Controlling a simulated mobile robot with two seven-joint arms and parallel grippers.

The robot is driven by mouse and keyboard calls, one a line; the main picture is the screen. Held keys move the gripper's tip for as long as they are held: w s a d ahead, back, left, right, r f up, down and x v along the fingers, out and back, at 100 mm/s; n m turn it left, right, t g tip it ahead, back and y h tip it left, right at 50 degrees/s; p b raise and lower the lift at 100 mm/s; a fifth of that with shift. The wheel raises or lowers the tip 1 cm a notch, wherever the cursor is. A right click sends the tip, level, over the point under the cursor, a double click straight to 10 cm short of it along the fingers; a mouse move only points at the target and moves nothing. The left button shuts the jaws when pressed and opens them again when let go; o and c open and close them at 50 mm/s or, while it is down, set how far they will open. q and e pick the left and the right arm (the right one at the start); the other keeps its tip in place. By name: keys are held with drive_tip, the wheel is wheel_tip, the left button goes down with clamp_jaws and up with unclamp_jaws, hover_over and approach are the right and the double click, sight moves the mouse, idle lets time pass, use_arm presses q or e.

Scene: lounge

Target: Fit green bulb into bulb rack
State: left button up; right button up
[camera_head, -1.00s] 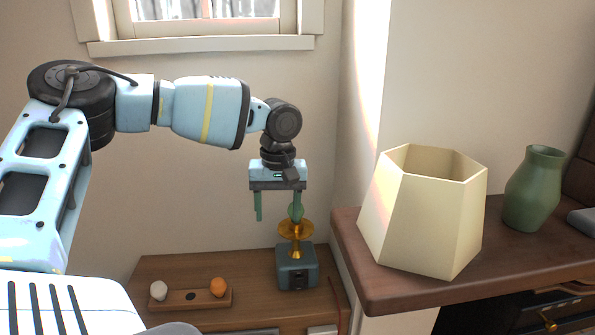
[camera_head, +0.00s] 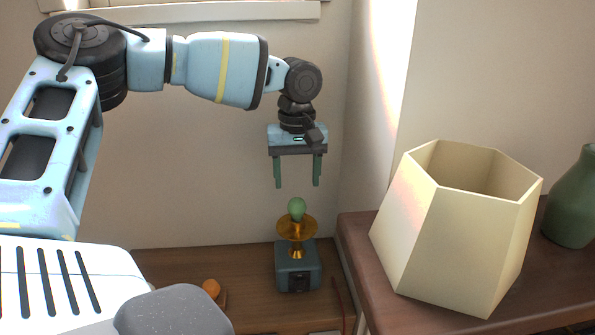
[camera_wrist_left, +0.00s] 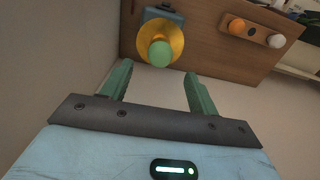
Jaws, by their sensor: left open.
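The green bulb (camera_head: 297,208) stands upright on a gold dish-shaped holder (camera_head: 297,226) on a blue-grey lamp base (camera_head: 298,268). My left gripper (camera_head: 298,186) is open and empty just above the bulb, not touching it. In the left wrist view the bulb (camera_wrist_left: 160,53) shows ahead of the gap between the open fingers (camera_wrist_left: 160,82). The bulb rack (camera_head: 223,298) is mostly hidden behind my own body in the head view, with an orange bulb (camera_head: 211,288) in it. In the left wrist view the wooden rack (camera_wrist_left: 257,35) holds the orange bulb and a white bulb (camera_wrist_left: 276,41), with an empty hole between them.
A cream hexagonal lampshade (camera_head: 450,230) stands on the dark wooden counter (camera_head: 365,270) at right, near a green vase (camera_head: 572,205). The lamp base and rack stand on a lower wooden cabinet (camera_head: 170,265). The wall is close behind.

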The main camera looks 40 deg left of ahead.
sight(297, 199)
use_arm(q)
wheel_tip(297, 199, down, 7)
drive_tip(key=shift+f+b, duration=0.1)
drive_tip(key=shift+b, duration=1)
drive_tip(key=shift+f, duration=0.6)
use_arm(e)
drive_tip(key=shift+s+a+f+g, duration=0.15)
drive_tip(key=shift+s+f, duration=0.2)
drive_tip(key=shift+f, duration=0.45)
drive_tip(key=shift+s+f+g, duration=0.15)
drive_tip(key=shift+s+f, duration=0.2)
drive_tip(key=shift+f, duration=0.45)
use_arm(q)
drive_tip(key=c, duration=1)
drive_tip(key=shift+o, duration=0.2)
drive_tip(key=shift+r, duration=0.1)
use_arm(e)
drive_tip(key=shift+r, duration=0.1)
